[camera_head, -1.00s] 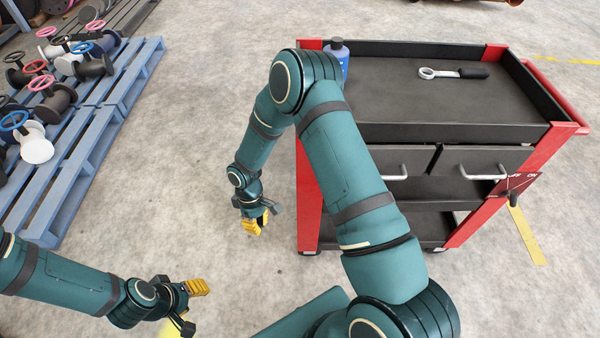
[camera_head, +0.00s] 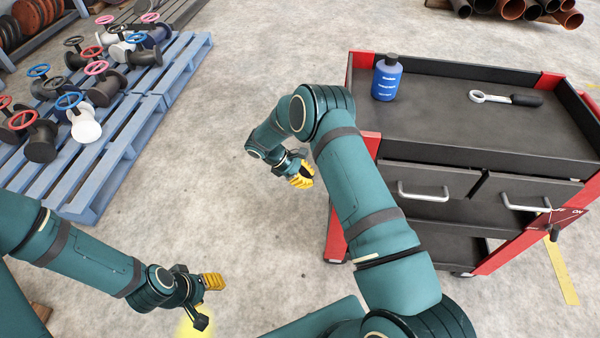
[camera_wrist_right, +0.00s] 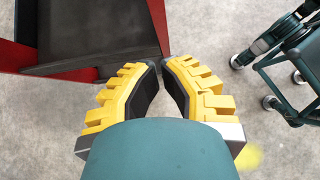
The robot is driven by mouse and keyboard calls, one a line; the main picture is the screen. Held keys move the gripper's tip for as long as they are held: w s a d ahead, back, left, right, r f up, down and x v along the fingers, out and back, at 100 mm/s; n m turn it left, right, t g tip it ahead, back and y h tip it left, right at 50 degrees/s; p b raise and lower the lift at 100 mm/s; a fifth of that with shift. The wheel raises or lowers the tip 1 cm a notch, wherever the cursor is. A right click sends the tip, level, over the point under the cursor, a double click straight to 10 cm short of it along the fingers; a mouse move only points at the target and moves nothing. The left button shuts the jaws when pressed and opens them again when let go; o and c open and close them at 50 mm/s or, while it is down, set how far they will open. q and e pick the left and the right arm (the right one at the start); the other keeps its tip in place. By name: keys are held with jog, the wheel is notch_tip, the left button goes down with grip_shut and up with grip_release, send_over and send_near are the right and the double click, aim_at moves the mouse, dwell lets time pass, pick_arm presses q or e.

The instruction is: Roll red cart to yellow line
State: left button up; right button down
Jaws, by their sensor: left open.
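The red cart (camera_head: 480,262) stands on the floor at the right of the head view, with a dark top tray, two drawers with metal handles and a lower shelf. Its red and dark corner (camera_wrist_right: 15,56) shows at the upper left of the right wrist view. A yellow line (camera_head: 562,274) on the floor shows beyond the cart's right side. My right gripper (camera_head: 303,180) is left of the cart, apart from it; its fingers (camera_wrist_right: 160,65) leave a narrow, empty gap. My left gripper (camera_head: 212,300) is open and empty, low at the left over bare floor.
A blue bottle (camera_head: 387,80) and a wrench (camera_head: 505,98) are on the cart's top. A blue pallet (camera_head: 115,150) with several flanged spools stands at the left. Pipes (camera_head: 515,8) lie at the top right. The floor between pallet and cart is clear.

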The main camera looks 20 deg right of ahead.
pick_arm(q)
jog(key=shift+f, duration=0.2)
pick_arm(e)
jog(key=s+d+f, duration=0.2)
jog(key=s+d, duration=0.1)
jog(key=d, duration=0.2)
jog(key=shift+s+d+f, duration=0.2)
jog(key=shift+d+f, duration=0.1)
